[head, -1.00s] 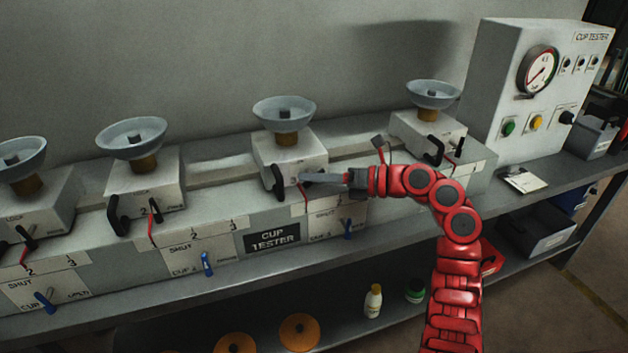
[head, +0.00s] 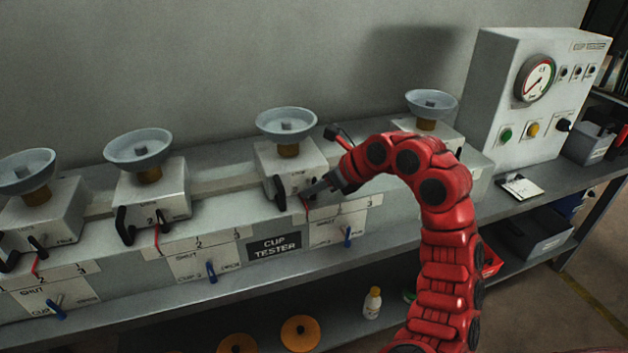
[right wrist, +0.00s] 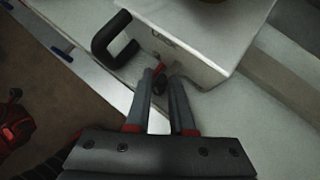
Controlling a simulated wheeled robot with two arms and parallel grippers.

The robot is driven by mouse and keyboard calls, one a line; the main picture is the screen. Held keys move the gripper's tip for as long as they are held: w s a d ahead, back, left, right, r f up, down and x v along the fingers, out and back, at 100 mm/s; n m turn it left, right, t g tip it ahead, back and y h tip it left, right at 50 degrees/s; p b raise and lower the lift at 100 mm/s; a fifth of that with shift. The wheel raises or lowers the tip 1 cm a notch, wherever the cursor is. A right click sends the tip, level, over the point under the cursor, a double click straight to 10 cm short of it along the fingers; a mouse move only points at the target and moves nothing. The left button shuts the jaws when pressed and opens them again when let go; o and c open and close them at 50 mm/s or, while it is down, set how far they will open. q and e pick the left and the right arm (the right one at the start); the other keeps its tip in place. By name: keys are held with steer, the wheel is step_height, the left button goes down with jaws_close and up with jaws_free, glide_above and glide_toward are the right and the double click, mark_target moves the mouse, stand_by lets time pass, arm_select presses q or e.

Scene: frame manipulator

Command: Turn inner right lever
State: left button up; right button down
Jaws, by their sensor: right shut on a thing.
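The third station from the left, a pale block (head: 285,163) with a grey cup on top, carries a black U-shaped handle (head: 279,194) at its front left. Beside that handle is a lever with a red shaft (head: 307,206). My right gripper (head: 307,193) reaches in from the right and is shut on this lever. In the right wrist view the two fingers of the gripper (right wrist: 163,78) are around the lever (right wrist: 160,67), with a dark knob between them. The handle (right wrist: 112,40) is apart from the fingers there. My left gripper is not in view.
Two similar stations stand to the left, and another (head: 430,125) is partly behind my arm. A tester box (head: 520,100) with a gauge stands at the right. Blue levers (head: 348,238) line the bench front. A lower shelf holds a bottle (head: 372,303) and orange discs.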

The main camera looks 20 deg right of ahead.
steer(key=shift+r+h+p, duration=0.1)
steer(key=shift+h+p, duration=0.25)
steer(key=shift+h, duration=0.15)
steer(key=c, duration=1.1)
jaws_free()
steer(key=p+v, duration=0.4)
steer(key=v, duration=1.3)
steer(key=shift+s+r, duration=0.1)
steer(key=shift+s, duration=0.05)
